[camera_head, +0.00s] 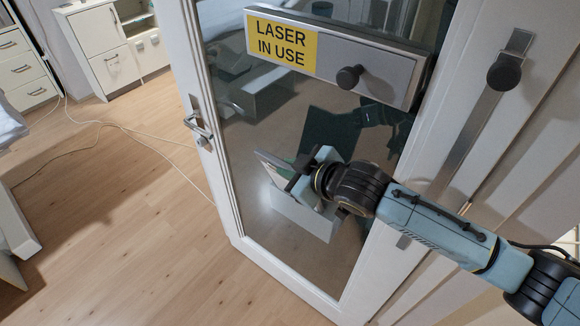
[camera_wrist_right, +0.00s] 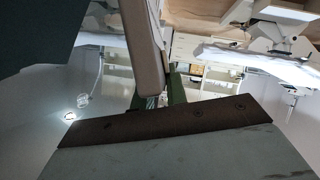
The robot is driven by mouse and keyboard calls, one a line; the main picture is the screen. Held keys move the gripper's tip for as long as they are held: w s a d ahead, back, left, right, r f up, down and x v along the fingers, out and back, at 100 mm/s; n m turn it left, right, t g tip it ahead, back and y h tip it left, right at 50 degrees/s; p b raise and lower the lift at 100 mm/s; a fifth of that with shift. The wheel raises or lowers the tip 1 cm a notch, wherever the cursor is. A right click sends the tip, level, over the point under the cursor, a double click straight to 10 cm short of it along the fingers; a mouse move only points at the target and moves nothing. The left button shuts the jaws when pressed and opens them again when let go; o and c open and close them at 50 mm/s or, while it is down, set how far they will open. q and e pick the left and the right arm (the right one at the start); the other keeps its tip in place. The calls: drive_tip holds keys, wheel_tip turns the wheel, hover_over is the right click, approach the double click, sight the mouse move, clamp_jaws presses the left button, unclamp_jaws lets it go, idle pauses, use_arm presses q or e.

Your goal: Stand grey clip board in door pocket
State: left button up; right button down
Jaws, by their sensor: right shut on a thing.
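My right gripper (camera_head: 302,184) reaches in from the right in front of the glass door. It is shut on the grey clip board (camera_head: 273,168), which shows as a thin, tilted panel at the gripper's left. The gripper hides part of the board. A pale grey panel, which looks like the door pocket (camera_head: 308,222), is low on the glass, just below the gripper. I cannot tell whether the board touches it or is inside it. The right wrist view shows a dark strip with screws above a pale surface close up; I cannot tell which thing these belong to. My left gripper is not in view.
The white-framed door (camera_head: 222,180) has a lever handle (camera_head: 198,125) at its left. A "LASER IN USE" sign (camera_head: 283,40) with a black knob (camera_head: 348,77) sits above the gripper.

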drive_tip(key=c, duration=1.3)
unclamp_jaws()
drive_tip(key=v, duration=1.3)
drive_tip(key=shift+s+d, duration=0.15)
